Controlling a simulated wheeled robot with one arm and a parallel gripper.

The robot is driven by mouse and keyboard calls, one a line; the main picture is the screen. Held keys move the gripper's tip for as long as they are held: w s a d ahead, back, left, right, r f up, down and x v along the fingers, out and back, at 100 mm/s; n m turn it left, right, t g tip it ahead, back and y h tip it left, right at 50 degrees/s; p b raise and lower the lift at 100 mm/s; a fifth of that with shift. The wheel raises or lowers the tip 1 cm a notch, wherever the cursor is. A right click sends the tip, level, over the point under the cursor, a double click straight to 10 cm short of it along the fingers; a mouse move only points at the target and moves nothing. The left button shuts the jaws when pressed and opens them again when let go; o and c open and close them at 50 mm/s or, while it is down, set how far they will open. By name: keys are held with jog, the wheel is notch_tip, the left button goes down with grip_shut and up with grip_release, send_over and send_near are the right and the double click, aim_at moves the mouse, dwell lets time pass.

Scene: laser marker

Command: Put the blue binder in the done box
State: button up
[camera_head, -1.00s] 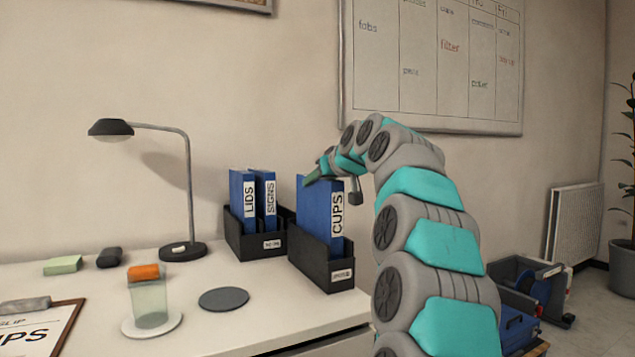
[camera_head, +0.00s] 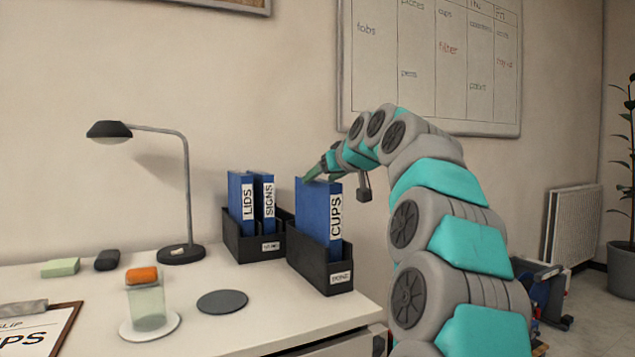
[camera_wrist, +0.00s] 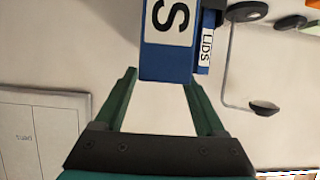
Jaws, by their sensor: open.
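The blue binder labelled CUPS (camera_head: 319,215) stands upright in the front right black box (camera_head: 315,262), whose small label seems to read DONE. In the wrist view the binder (camera_wrist: 169,62) shows the S of its label. My gripper (camera_head: 315,176) is at the binder's top edge in the head view. In the wrist view my gripper (camera_wrist: 159,78) is open, its fingertips on either side of the binder's end. I cannot tell whether they touch it.
A second black box (camera_head: 245,245) to the left holds blue binders labelled LIDS (camera_head: 247,198) and SIGNS (camera_head: 268,198). The lamp (camera_head: 187,190), grey disc (camera_head: 222,301) and green cup (camera_head: 148,306) stand farther left. The desk (camera_head: 255,325) is clear in front of the boxes.

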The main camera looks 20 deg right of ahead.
jog(key=v, duration=0.8)
jog(key=shift+s, duration=0.2)
dwell(0.9)
